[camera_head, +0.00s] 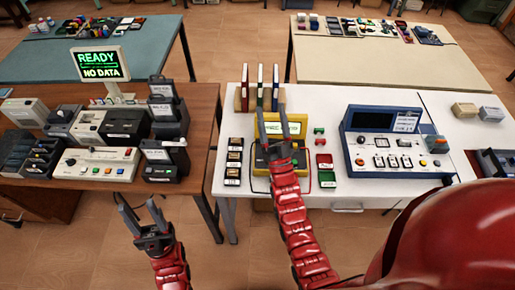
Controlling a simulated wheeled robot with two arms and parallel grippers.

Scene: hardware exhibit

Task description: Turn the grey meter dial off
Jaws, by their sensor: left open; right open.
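I cannot tell for sure which instrument is the grey meter. A yellow-cased meter (296,127) with a greenish display stands on the white table; my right gripper covers part of its front, so any dial there is hidden. My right gripper (271,128) is open in front of it; contact cannot be told. A blue-framed instrument (348,154) with a pale grey panel, knobs and switches stands to its right. A pale grey box (97,163) with small knobs lies on the brown desk. My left gripper (137,210) is open and empty over the floor.
Upright books (261,86) stand behind the yellow meter. Small black boxes (234,158) line its left, and red and green boxes (326,170) lie to its right. The brown desk (203,110) is crowded with devices and a READY screen (101,64). A floor gap separates the tables.

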